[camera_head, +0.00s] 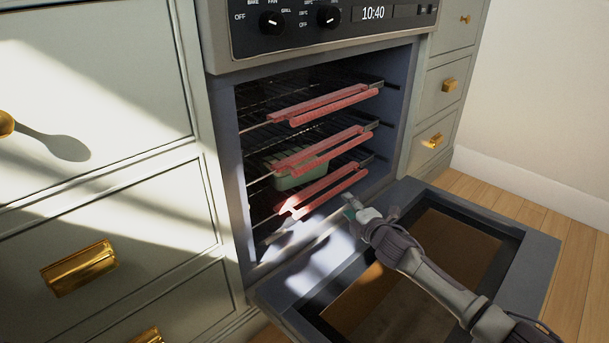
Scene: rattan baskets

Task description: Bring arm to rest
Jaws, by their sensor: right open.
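My right arm reaches in from the lower right, over the lowered oven door (540,262). Its gripper (352,208) is at the front of the oven opening, just right of the lowest rack's red front bars. It is open, and I see nothing held between its fingers. The oven (222,150) stands open with several racks inside. A pale green dish (290,180) sits inside on a middle or lower rack, partly hidden behind the red bars (320,160). My left gripper is not in view.
Pale cabinets with gold handles (80,268) flank the oven on the left, and drawers (440,110) stand on the right. The open door juts out low in front of the oven. Wooden floor (580,270) is clear at the right beside the white wall.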

